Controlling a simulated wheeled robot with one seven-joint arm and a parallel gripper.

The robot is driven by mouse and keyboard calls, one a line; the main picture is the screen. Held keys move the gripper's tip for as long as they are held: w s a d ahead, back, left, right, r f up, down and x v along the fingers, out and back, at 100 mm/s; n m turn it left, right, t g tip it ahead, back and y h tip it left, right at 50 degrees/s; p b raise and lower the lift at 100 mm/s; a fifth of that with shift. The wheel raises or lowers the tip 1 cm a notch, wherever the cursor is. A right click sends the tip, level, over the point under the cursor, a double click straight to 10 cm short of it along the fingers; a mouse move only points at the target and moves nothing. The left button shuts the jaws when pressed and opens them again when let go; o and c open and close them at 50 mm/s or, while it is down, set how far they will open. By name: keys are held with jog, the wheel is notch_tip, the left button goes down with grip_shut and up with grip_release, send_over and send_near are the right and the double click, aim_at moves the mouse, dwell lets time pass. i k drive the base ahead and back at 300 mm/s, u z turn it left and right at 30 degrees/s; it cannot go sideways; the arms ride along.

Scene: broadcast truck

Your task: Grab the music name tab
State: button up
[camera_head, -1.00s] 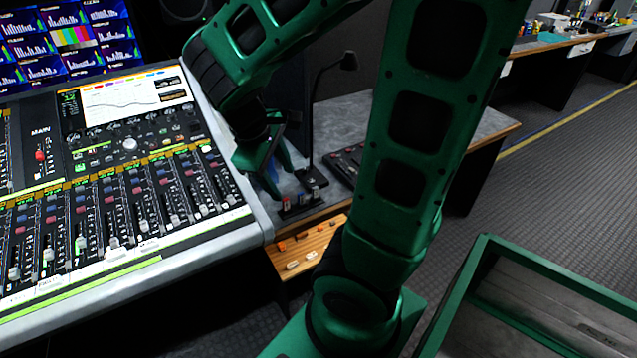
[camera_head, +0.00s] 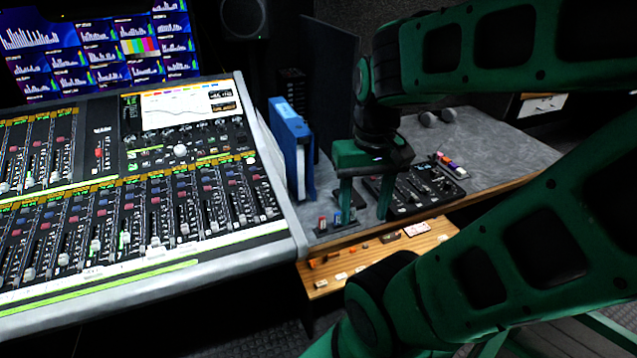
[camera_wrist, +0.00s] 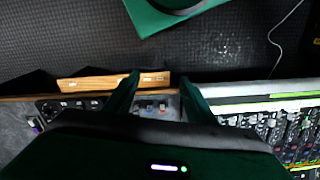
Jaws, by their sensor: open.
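My gripper (camera_head: 364,214) is open, pointing down over the narrow work surface right of the mixing console, with nothing seen between its fingers. Its left finger is close to a small rack (camera_head: 338,230) holding little red and blue-grey tabs (camera_head: 322,222). In the wrist view, my gripper's spread fingers (camera_wrist: 160,82) frame the red and blue tabs (camera_wrist: 160,106) and part of the wooden ledge (camera_wrist: 110,83). Several small white and orange tabs lie on the wooden ledge (camera_head: 375,257). No lettering is legible, so I cannot tell which is the music name tab.
The mixing console (camera_head: 180,160) with its raised edge is at the left. A blue upright holder (camera_head: 291,140) stands behind the rack. A black control box (camera_head: 425,188) sits right of my gripper. The grey tabletop (camera_head: 475,145) behind it is mostly clear.

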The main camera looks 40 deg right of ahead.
aim_at(191, 247)
jog(key=z, duration=1)
jog(key=k, duration=0.95)
jog(key=u, duration=0.9)
